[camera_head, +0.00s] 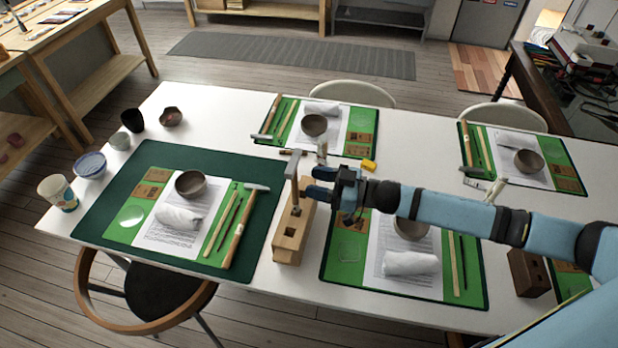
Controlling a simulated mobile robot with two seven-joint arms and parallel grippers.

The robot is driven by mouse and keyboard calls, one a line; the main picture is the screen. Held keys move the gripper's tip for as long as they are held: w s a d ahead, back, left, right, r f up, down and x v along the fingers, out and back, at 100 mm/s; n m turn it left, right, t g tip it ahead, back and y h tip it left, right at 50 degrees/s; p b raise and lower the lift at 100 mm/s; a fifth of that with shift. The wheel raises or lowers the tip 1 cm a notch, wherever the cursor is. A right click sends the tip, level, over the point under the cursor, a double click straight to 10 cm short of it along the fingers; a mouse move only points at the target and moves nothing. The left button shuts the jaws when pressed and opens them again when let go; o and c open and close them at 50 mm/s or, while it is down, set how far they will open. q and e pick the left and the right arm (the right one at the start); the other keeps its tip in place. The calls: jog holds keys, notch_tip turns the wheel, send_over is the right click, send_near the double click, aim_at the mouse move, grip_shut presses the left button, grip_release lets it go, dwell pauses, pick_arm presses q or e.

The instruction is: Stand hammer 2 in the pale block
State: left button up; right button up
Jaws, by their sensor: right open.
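The pale block (289,241) is a long wooden block with square holes on top, on the white table between two place settings. A hammer (294,184) stands upright at its far end, head up and handle down at a hole; its number is not readable. My right gripper (316,182) is open just right of this hammer, with its fingers pointing at the handle and apart from it as far as I can tell. Another hammer (241,226) lies on the left green mat. More hammers lie at the back setting (272,114) and the far right setting (467,145). My left gripper is out of view.
A dark wooden block (528,273) stands at the right, partly beyond my arm. Bowls (191,184) and rolled cloths (180,217) lie on the settings. A yellow piece (369,165) lies behind my gripper. Cups (57,191) line the left edge.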

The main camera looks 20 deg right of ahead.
jog(key=shift+p+v, duration=0.55)
jog(key=shift+v, duration=2.1)
notch_tip(320, 180, up, 6)
jog(key=p, duration=0.5)
